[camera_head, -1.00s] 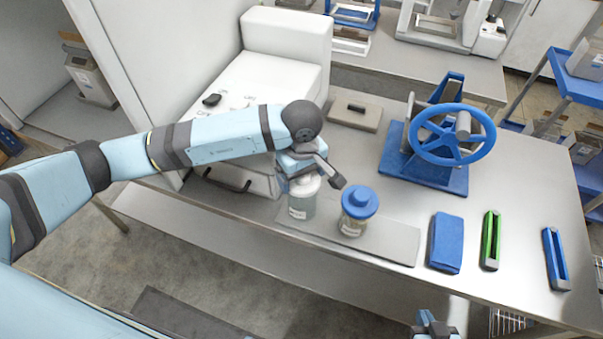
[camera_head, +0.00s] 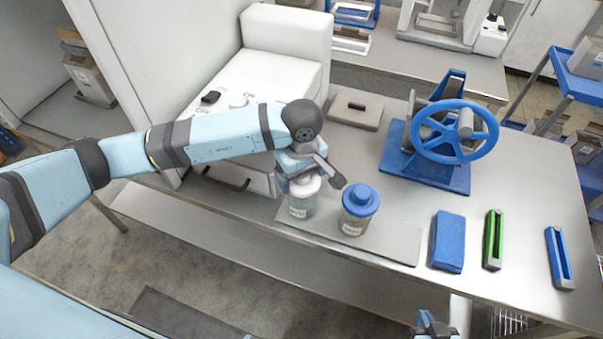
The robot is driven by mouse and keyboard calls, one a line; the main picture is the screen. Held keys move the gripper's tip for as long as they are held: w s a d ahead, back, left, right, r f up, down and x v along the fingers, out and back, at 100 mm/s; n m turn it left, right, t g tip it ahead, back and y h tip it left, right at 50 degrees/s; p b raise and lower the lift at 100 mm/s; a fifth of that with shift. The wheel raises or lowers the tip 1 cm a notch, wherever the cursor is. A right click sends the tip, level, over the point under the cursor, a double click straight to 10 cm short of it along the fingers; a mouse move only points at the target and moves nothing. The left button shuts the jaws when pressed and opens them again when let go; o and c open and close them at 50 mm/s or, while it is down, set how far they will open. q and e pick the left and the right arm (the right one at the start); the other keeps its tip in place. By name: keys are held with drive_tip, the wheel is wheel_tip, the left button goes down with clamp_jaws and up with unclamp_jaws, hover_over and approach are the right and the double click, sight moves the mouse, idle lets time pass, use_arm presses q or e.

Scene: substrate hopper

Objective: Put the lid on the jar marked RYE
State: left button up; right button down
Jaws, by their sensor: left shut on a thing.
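Two jars stand side by side on a thin grey mat (camera_head: 385,243) near the table's front edge. The left jar (camera_head: 301,208) is clear with a pale label, and a white lid (camera_head: 305,186) sits at its mouth. The right jar (camera_head: 353,226) has a blue lid (camera_head: 360,199) on it. The label writing is too small to read. My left gripper (camera_head: 308,174) is shut on the white lid from above; its fingers partly hide it, so I cannot tell whether it is fully seated. My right gripper (camera_head: 434,325) shows only partly at the bottom edge, apart from the jars.
A white machine (camera_head: 270,85) stands behind the left jar. A grey block with a handle (camera_head: 356,111), a blue handwheel device (camera_head: 437,145), a blue cloth (camera_head: 447,241), a green holder (camera_head: 493,240) and a blue holder (camera_head: 559,258) are on the table. The middle is clear.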

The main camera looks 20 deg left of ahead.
use_arm(q)
drive_tip(key=o, duration=0.7)
drive_tip(key=shift+r, duration=0.1)
wheel_tip(320, 180, up, 14)
drive_tip(key=b, duration=0.2)
drive_tip(key=shift+f, duration=0.2)
